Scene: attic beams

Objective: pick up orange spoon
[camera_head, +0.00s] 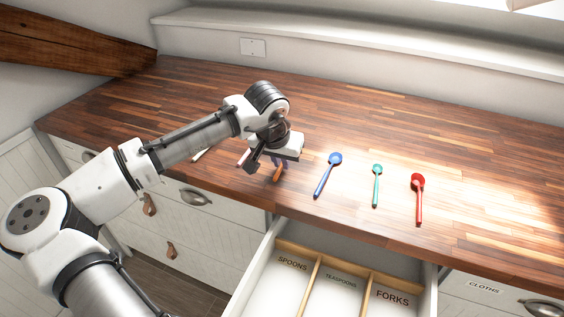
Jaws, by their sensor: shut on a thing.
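The orange spoon (278,174) lies at the front left part of the wooden counter. Its orange handle shows below my gripper, and its other end is hidden by the gripper. My gripper (279,163) points down at the counter and is shut on the spoon. The picture does not clearly show whether the spoon touches the counter.
A blue spoon (328,174), a green spoon (376,185) and a red spoon (418,199) lie to the right. Pale utensils lie left, partly behind my arm. An open drawer (247,290) below has sections labelled spoons, teaspoons and forks. The counter's back (400,120) is clear.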

